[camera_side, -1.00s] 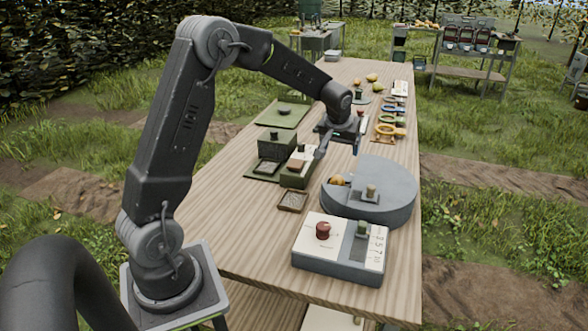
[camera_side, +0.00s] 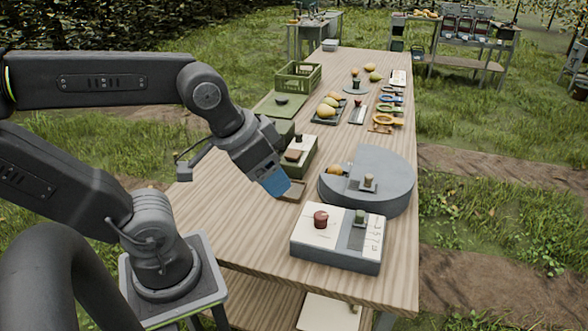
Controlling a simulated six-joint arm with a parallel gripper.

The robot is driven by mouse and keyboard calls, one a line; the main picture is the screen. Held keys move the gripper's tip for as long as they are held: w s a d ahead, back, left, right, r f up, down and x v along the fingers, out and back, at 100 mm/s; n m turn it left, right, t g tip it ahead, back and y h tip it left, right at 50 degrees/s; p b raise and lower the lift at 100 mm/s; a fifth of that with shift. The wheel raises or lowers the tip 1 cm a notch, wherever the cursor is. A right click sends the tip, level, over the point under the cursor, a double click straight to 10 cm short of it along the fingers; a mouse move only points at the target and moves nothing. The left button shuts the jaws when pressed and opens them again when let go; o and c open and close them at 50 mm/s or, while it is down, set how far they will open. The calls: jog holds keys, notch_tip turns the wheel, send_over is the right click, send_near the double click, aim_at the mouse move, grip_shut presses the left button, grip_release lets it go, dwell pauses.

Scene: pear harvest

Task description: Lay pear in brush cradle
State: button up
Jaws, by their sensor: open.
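My gripper (camera_side: 277,186) hangs tilted over the near-left part of the table, with blue on its end. It is open and no pear shows in it. Several yellow pears (camera_side: 328,104) lie on a dark tray at mid-table, and more pears (camera_side: 376,76) lie farther back. A small brown framed tray (camera_side: 296,188) is partly hidden behind my gripper. I cannot tell for sure which piece is the brush cradle.
A grey-white box (camera_side: 338,258) with a red knob (camera_side: 320,219) stands at the front. A green block unit (camera_side: 302,160) is just behind my gripper. A green crate (camera_side: 298,76) stands at the far left.

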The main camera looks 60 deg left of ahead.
dwell(0.3)
jog(key=n+g+y, duration=0.2)
jog(key=n+y, duration=0.1)
jog(key=n, duration=0.6)
send_over(336, 165)
jog(key=s+d, duration=0.2)
jog(key=f, duration=2.1)
jog(key=shift+w+a+f, duration=0.15)
jog(key=shift+w+f, duration=0.1)
jog(key=shift+f, duration=0.05)
jog(key=shift+s+x, duration=0.2)
jog(key=shift+x, duration=2.95)
jog(key=shift+c, duration=0.5)
